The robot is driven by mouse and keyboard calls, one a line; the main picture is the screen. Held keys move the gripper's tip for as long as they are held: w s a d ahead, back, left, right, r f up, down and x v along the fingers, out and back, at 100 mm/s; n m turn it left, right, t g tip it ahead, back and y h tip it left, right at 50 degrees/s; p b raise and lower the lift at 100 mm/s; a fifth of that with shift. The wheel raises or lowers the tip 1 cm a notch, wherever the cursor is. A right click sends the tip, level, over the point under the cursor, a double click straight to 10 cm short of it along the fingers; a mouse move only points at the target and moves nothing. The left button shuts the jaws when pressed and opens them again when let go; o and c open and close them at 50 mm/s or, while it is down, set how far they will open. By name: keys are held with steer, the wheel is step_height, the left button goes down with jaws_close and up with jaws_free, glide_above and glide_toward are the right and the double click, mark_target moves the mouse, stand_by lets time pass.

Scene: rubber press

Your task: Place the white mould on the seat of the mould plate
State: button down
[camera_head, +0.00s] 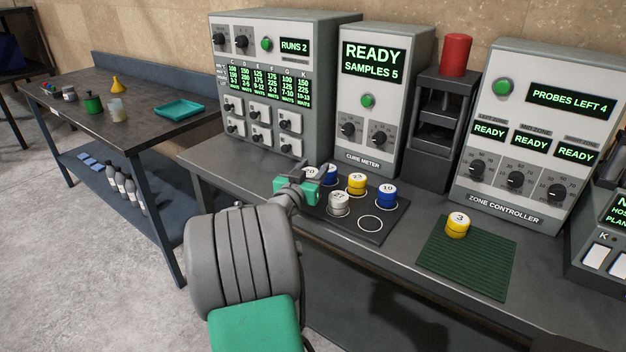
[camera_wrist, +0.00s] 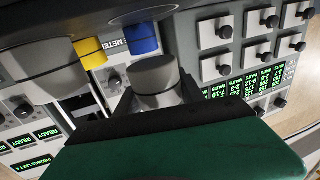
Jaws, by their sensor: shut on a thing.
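My gripper (camera_head: 309,182) is at the left back corner of the dark mould plate (camera_head: 340,229). It is shut on a white mould (camera_head: 310,172), whose label seems to read 70; in the wrist view this mould (camera_wrist: 155,78) shows pale grey between the dark fingers. Whether its base touches the plate is hidden. Another white mould (camera_head: 338,205) stands on the plate's front left. A yellow mould (camera_head: 357,184) and a blue mould (camera_head: 387,196) stand at the back and right. An empty ringed seat (camera_head: 370,224) shows at the front right.
A yellow mould marked 3 (camera_head: 457,226) stands on a green mat (camera_head: 466,261) to the right. The cure meter (camera_head: 380,105), a dark press (camera_head: 435,145) and the zone controller (camera_head: 525,140) line the bench's back. A teal tray (camera_head: 180,108) lies on the left table.

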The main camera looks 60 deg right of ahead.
steer(key=shift+w+d+f, duration=0.1)
steer(key=shift+d+f, duration=0.2)
steer(key=shift+w+d+f+b, duration=0.1)
steer(key=shift+f+b, duration=0.35)
steer(key=shift+f, duration=1.4)
steer(key=c, duration=0.7)
jaws_free()
steer(key=shift+r, duration=0.1)
